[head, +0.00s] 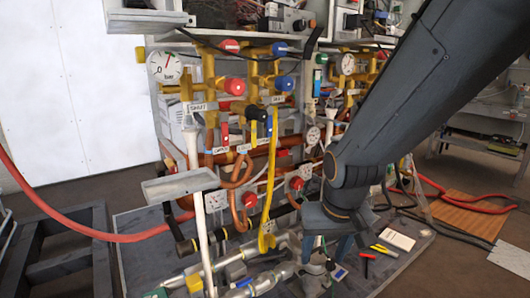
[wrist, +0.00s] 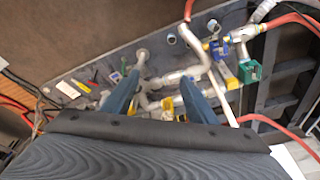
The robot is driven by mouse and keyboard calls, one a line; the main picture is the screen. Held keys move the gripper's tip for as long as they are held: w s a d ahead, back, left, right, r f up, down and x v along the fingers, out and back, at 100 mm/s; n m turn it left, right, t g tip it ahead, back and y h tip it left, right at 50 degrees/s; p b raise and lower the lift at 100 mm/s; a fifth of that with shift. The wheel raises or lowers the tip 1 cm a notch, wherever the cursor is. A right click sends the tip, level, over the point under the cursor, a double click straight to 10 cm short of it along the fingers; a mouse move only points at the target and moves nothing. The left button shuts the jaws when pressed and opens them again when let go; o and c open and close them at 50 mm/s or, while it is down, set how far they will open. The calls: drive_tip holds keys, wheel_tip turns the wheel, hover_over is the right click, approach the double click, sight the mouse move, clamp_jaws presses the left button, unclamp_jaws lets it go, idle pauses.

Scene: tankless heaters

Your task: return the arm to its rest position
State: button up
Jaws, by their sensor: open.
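My arm comes down from the upper right in the head view and bends at a joint low in the middle. My gripper (head: 328,256) hangs from it, pointing down over the grey base panel (head: 400,262) in front of the pipework. In the wrist view my gripper (wrist: 158,88) shows two blue fingers spread apart, with nothing held between them. Grey pipe fittings (wrist: 172,78) lie below and beyond the fingers; I cannot tell how far.
Heater pipework with a pressure gauge (head: 165,67) and red knobs (head: 234,87) stands behind my gripper. A red hose (head: 95,233) hangs at left beside a dark frame (head: 60,262). Small tools, including yellow-handled pliers (head: 384,250), lie on the panel. A shelf (head: 485,140) stands at right.

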drive_tip(key=s+r+n+g, duration=0.1)
drive_tip(key=s+r+g, duration=0.2)
drive_tip(key=s, duration=0.9)
drive_tip(key=d+r+m+p, duration=0.1)
drive_tip(key=d+r+p, duration=0.5)
drive_tip(key=p, duration=0.7)
drive_tip(key=shift+d+m, duration=0.25)
drive_tip(key=shift+m, duration=0.05)
idle(1.4)
